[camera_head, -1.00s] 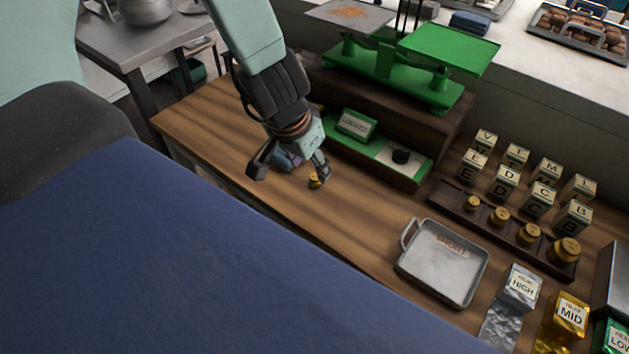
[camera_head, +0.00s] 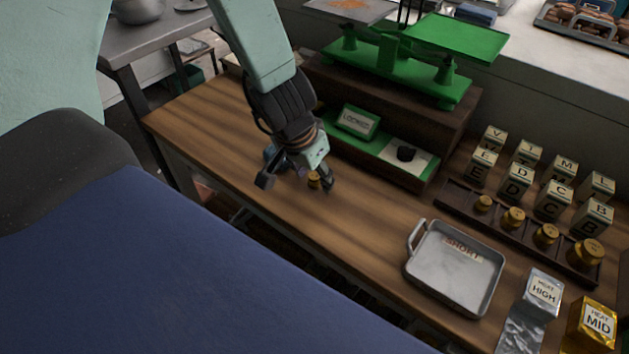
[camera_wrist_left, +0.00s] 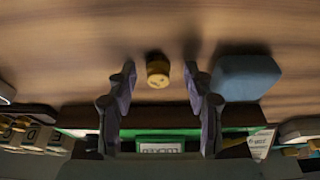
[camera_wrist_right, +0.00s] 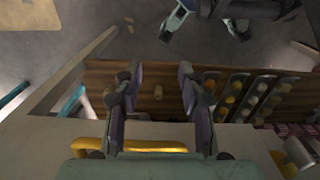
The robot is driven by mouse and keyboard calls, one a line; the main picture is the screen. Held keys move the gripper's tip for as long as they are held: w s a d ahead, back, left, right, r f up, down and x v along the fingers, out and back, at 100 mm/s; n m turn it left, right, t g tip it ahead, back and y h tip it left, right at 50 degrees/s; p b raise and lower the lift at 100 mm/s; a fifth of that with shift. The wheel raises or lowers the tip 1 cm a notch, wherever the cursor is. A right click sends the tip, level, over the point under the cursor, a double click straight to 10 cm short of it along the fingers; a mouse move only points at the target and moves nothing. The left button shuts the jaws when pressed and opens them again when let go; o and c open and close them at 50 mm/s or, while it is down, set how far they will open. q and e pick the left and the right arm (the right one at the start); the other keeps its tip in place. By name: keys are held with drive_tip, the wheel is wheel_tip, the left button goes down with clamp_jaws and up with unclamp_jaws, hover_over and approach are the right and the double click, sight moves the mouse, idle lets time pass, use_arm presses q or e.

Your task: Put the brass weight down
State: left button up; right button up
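A small brass weight (camera_head: 314,180) stands on the wooden table in front of the green scale's base. In the left wrist view the brass weight (camera_wrist_left: 158,71) sits between the two fingertips, with a gap on each side. My left gripper (camera_head: 297,182) is open and low around it, partly covering it in the head view; its fingers also show in the left wrist view (camera_wrist_left: 160,78). My right gripper (camera_wrist_right: 158,76) is open and empty in its wrist view, and out of the head view.
A blue block (camera_wrist_left: 245,77) lies close beside the left fingers. The green scale (camera_head: 400,70) stands behind on a dark base. A metal tray (camera_head: 455,267) is to the right, before a rack (camera_head: 520,230) of brass weights and letter blocks. Bare table lies between gripper and tray.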

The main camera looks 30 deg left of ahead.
use_arm(q)
drive_tip(key=shift+s+r, duration=0.2)
drive_tip(key=shift+s, duration=0.15)
drive_tip(key=c, duration=0.3)
drive_tip(key=shift+d, duration=0.1)
drive_tip(key=shift+c, duration=0.7)
drive_tip(key=shift+w+f, duration=0.15)
drive_tip(key=shift+w, duration=0.2)
drive_tip(key=c, duration=0.5)
drive_tip(key=shift+c, duration=0.5)
drive_tip(key=shift+s, duration=0.25)
clamp_jaws()
drive_tip(key=shift+w+r, duration=0.2)
drive_tip(key=shift+r, duration=0.05)
